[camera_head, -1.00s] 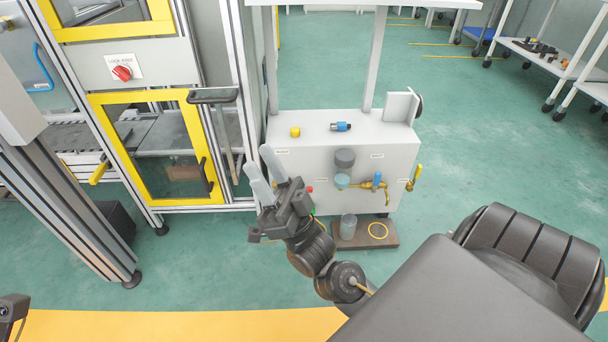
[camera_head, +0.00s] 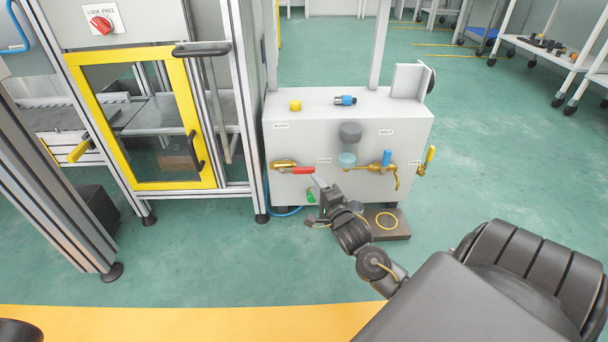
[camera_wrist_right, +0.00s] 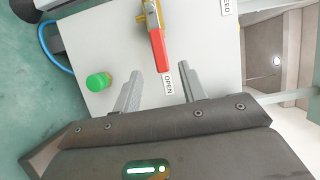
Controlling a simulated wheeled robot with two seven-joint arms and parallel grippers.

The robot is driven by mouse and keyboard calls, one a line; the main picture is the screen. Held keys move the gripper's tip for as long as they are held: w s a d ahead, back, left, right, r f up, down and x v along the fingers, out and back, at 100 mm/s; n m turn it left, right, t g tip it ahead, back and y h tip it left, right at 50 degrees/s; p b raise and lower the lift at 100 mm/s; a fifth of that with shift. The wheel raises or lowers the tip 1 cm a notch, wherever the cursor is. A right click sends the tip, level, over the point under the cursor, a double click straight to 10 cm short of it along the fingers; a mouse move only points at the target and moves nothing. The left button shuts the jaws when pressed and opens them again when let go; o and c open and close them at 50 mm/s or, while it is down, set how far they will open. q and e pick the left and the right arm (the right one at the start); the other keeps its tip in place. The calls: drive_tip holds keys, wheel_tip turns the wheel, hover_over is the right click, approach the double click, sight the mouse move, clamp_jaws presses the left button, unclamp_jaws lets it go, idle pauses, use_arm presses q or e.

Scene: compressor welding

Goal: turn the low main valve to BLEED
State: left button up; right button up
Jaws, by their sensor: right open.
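The low main valve has a brass body (camera_head: 284,165) and a red lever (camera_head: 303,171) on the left front of the grey cabinet. The lever lies roughly level, pointing right. In the right wrist view the red lever (camera_wrist_right: 158,52) ends beside an OPEN label (camera_wrist_right: 168,84); a second label, partly cut off and ending in "EED" (camera_wrist_right: 227,7), is at the top. My right gripper (camera_head: 319,183) is open just below and right of the lever tip. In the wrist view its two fingers (camera_wrist_right: 160,79) are apart, with the lever tip ahead of the gap. My left gripper is not seen.
A green knob (camera_wrist_right: 97,82) sits beside the lever. A brass valve with a blue handle (camera_head: 386,158) and a yellow-handled valve (camera_head: 430,155) are to the right. A grey cup-like part (camera_head: 350,132) juts from the cabinet front (camera_head: 300,200). A yellow-framed door (camera_head: 150,185) stands left.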

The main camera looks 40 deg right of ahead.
sight(305, 172)
drive_tip(key=b+x, duration=0.4)
drive_tip(key=x, duration=0.3)
drive_tip(key=shift+w+f, duration=0.2)
drive_tip(key=shift+w+d+r+b, duration=0.15)
drive_tip(key=shift+w+b, duration=0.15)
drive_tip(key=shift+w, duration=0.3)
drive_tip(key=shift+c, duration=0.4)
clamp_jaws()
